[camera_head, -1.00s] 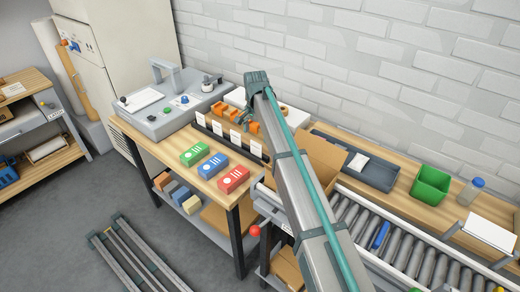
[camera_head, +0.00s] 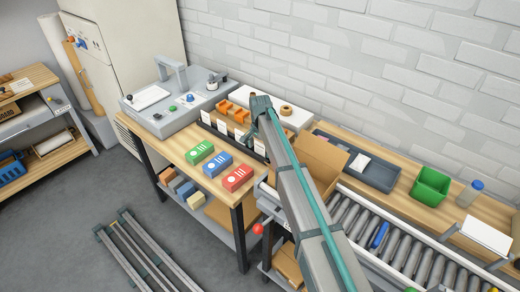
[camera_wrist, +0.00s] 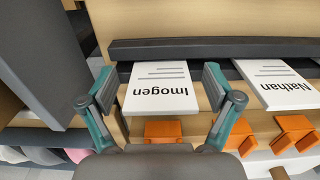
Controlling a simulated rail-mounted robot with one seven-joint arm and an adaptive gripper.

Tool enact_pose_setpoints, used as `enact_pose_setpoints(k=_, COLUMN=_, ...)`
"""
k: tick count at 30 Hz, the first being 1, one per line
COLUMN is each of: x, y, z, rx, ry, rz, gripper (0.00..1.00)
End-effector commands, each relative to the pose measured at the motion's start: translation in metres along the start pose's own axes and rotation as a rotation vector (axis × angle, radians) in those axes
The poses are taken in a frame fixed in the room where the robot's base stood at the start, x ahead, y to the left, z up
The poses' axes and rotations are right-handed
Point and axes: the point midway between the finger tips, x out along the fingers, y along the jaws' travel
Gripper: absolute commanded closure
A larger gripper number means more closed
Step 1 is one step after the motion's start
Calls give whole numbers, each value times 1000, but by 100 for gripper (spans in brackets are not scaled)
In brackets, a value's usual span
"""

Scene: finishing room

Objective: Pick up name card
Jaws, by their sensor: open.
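My gripper (camera_wrist: 159,72) is open and empty in the wrist view, one finger on each side of a white name card lettered "Imogen" (camera_wrist: 160,91). The card appears upside down, leaning at a dark rail (camera_wrist: 215,47). I cannot tell whether either finger touches it. A second card, "Nathan" (camera_wrist: 290,92), stands to the right, outside the fingers. In the head view several white cards (camera_head: 222,127) stand in a row along the dark rail on the wooden bench; my arm's end hides much of the gripper there.
Orange holders (camera_wrist: 163,131) sit close to the cards. Green (camera_head: 200,152), blue (camera_head: 218,164) and red (camera_head: 237,178) boxes lie in front of the rail. A grey machine (camera_head: 175,105) stands left, an open cardboard box (camera_head: 318,156) right of my arm.

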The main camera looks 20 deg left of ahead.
Motion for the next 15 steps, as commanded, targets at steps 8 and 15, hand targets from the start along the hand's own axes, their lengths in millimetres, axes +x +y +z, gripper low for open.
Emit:
enact_pose_setpoints(k=8, x=0, y=0, z=0, rx=0, ry=0, rz=0, gripper=42)
enact_pose_setpoints(k=15, x=0, y=0, z=0, rx=0, ry=0, rz=0, gripper=61)
